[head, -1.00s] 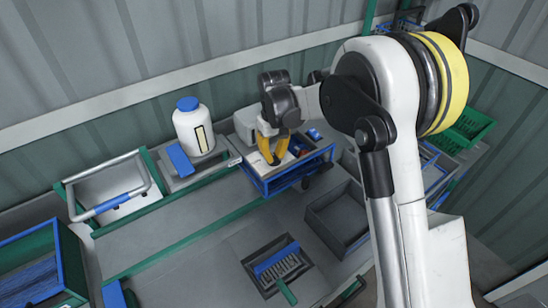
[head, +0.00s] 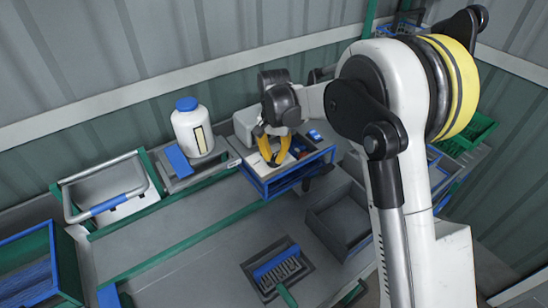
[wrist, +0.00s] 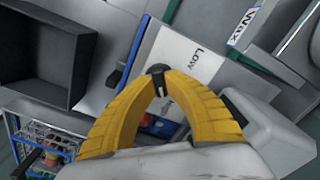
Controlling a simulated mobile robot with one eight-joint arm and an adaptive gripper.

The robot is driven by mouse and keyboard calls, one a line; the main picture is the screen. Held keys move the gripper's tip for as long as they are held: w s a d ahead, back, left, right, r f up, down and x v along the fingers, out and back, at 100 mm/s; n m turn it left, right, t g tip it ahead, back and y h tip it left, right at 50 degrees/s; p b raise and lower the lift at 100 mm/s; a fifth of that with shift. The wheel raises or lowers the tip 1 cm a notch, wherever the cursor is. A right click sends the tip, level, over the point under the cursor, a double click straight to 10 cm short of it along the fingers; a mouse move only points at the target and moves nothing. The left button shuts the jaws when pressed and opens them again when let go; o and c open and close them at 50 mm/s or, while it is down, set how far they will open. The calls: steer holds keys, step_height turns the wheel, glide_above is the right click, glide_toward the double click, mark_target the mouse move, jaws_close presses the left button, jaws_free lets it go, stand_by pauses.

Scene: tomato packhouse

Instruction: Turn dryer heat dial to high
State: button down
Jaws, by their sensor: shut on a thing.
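The dryer (head: 284,183) is a blue-framed unit with a pale top on the bench, at the centre of the head view. In the wrist view its white panel (wrist: 180,50) carries the word "Low". A small black dial (wrist: 158,69) sits at the panel's edge, between my fingertips. My gripper (head: 274,165) points down onto the dryer's top, its yellow fingers closed on the dial. The gripper also shows in the wrist view (wrist: 160,78). The fingers hide most of the dial, so I cannot tell its setting. No "High" mark shows.
A white jar (head: 193,132) with a blue cap stands left of the dryer. An empty dark tray (head: 345,222) lies to its front right. A blue brush (head: 277,265) lies in a front recess. A "Wax" label (wrist: 243,24) shows near the panel. Bench left of the brush is clear.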

mark_target(274, 157)
steer(key=shift+m, duration=0.5)
steer(key=c, duration=1.4)
jaws_free()
step_height(274, 157, up, 12)
